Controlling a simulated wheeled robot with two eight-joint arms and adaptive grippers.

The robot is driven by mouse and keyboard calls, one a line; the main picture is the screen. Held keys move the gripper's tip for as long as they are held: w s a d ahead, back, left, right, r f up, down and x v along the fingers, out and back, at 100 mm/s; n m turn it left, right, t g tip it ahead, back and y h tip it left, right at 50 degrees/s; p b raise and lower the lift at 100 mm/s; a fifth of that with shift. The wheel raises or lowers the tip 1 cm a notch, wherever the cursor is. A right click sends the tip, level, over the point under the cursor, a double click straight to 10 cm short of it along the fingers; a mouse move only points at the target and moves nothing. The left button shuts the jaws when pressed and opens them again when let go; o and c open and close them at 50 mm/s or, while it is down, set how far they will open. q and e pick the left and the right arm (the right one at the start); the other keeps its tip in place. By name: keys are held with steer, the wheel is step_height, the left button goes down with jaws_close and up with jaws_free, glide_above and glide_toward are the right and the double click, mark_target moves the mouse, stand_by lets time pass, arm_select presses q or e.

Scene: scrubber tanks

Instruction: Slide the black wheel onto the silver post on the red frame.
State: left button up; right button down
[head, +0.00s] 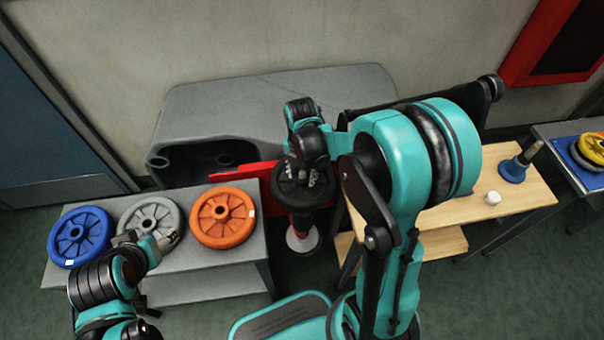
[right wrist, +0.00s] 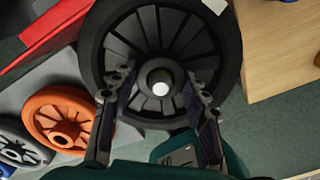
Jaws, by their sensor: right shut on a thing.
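The black wheel (head: 292,194) is in my right gripper (head: 303,178), below the wrist, beside the red frame (head: 262,173). In the right wrist view the fingers of my right gripper (right wrist: 160,118) are shut on the black wheel (right wrist: 130,40) at its hub. A bright round silver-white end, apparently the silver post (right wrist: 160,88), shows in the hub hole. I cannot tell how far it is inside the wheel. In the head view the wheel and gripper hide the post. My left gripper (head: 150,242) is by the grey wheel; its jaw opening is unclear.
A blue wheel (head: 80,236), a grey wheel (head: 149,217) and an orange wheel (head: 223,217) lie on a grey bench (head: 205,258) at left. A wooden table (head: 505,192) at right holds a blue-based tool (head: 513,170) and a small white piece (head: 492,198).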

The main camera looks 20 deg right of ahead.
stand_by(0.4)
steer(key=c, duration=0.7)
jaws_free()
steer(key=shift+r, duration=0.1)
steer(key=shift+r+p, duration=1.1)
steer(key=shift+r, duration=0.25)
steer(key=shift+r, duration=0.1)
step_height(320, 180, up, 7)
steer(key=p, duration=0.5)
steer(key=shift+p, duration=0.3)
